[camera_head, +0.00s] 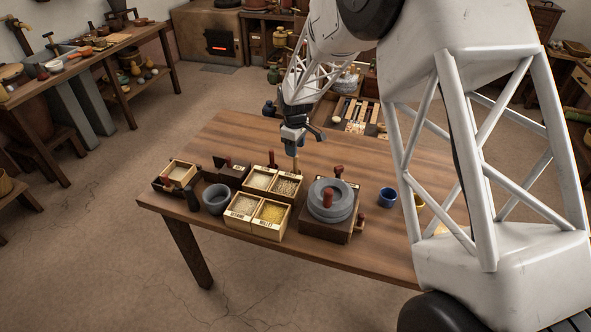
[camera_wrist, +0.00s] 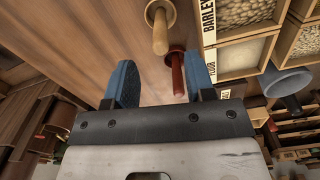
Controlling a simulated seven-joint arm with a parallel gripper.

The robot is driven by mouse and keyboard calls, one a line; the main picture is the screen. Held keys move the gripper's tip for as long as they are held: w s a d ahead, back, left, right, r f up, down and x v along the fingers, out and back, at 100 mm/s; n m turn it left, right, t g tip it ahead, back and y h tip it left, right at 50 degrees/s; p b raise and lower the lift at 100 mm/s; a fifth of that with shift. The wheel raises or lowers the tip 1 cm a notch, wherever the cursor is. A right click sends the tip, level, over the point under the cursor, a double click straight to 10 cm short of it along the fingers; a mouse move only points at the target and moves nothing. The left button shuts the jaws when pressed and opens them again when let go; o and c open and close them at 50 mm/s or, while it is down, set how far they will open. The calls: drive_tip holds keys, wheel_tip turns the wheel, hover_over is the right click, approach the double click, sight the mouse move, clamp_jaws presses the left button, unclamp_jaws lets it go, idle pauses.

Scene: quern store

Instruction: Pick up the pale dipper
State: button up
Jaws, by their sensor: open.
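The pale dipper (camera_wrist: 160,32) shows in the wrist view as a light wooden handle with a round end, at the top, beyond my fingertips. In the head view a thin pale upright piece, likely the dipper (camera_head: 296,164), stands just below my gripper (camera_head: 291,143). My gripper also shows in the wrist view (camera_wrist: 160,82), its two blue fingers apart with nothing gripped. A dark red handle (camera_wrist: 177,74) stands close beside the pale one, nearer the right finger.
Labelled grain boxes (camera_head: 258,212) stand in front of my gripper on the wooden table (camera_head: 235,140). A grey stone quern (camera_head: 331,205) is to their right, then a blue cup (camera_head: 387,197). A grey bowl (camera_head: 215,198) is at left. The table's back left is clear.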

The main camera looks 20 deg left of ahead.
sight(296, 163)
drive_tip(key=shift+f, duration=1.2)
drive_tip(key=shift+d+f, duration=0.1)
drive_tip(key=shift+f, duration=2.5)
clamp_jaws()
drive_tip(key=shift+r, duration=5)
drive_tip(key=shift+s, duration=0.2)
